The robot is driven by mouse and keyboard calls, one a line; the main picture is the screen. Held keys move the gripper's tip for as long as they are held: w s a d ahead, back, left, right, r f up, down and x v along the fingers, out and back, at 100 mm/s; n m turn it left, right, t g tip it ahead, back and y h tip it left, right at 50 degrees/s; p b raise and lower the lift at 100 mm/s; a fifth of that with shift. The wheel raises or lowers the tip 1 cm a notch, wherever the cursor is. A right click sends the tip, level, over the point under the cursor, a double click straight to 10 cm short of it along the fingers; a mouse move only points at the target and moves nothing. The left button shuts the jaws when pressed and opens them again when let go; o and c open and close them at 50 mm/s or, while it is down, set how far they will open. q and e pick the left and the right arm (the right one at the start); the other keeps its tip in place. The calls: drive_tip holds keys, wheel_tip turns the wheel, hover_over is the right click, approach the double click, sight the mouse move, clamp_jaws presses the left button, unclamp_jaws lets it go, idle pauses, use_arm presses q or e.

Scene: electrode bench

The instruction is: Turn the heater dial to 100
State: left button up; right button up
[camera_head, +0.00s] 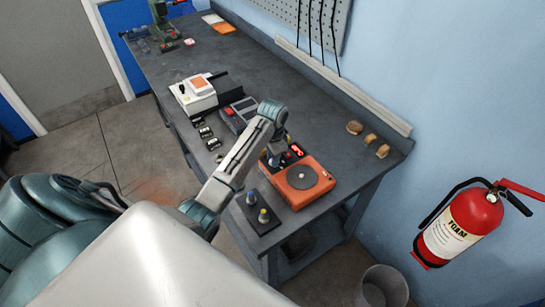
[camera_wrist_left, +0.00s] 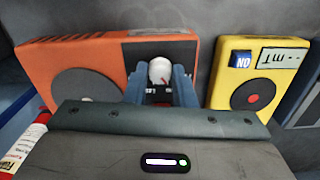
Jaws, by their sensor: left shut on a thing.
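The orange heater (camera_head: 312,196) sits near the front right end of the dark bench. It has a round dark plate (camera_head: 301,178) and a small red-lit display (camera_head: 297,150) whose reading is too small to make out. My left gripper (camera_head: 275,158) is at the heater's dark panel. In the left wrist view, the orange heater (camera_wrist_left: 75,62) fills the left, and a white dial (camera_wrist_left: 160,70) stands on its dark panel. My left gripper's two blue fingers (camera_wrist_left: 163,84) are shut on the dial, one on each side. My right gripper is not in view.
A yellow meter (camera_wrist_left: 262,75) stands beside the heater. A black plate with knobs (camera_head: 266,225) lies in front of it. A white device (camera_head: 193,97) and several small black parts are farther left. Wooden pieces (camera_head: 370,138) lie near the wall. A red extinguisher (camera_head: 465,230) hangs at right.

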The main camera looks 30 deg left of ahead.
use_arm(q)
drive_tip(key=shift+m, duration=1.4)
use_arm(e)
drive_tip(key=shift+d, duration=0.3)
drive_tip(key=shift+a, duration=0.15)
use_arm(q)
drive_tip(key=o, duration=1)
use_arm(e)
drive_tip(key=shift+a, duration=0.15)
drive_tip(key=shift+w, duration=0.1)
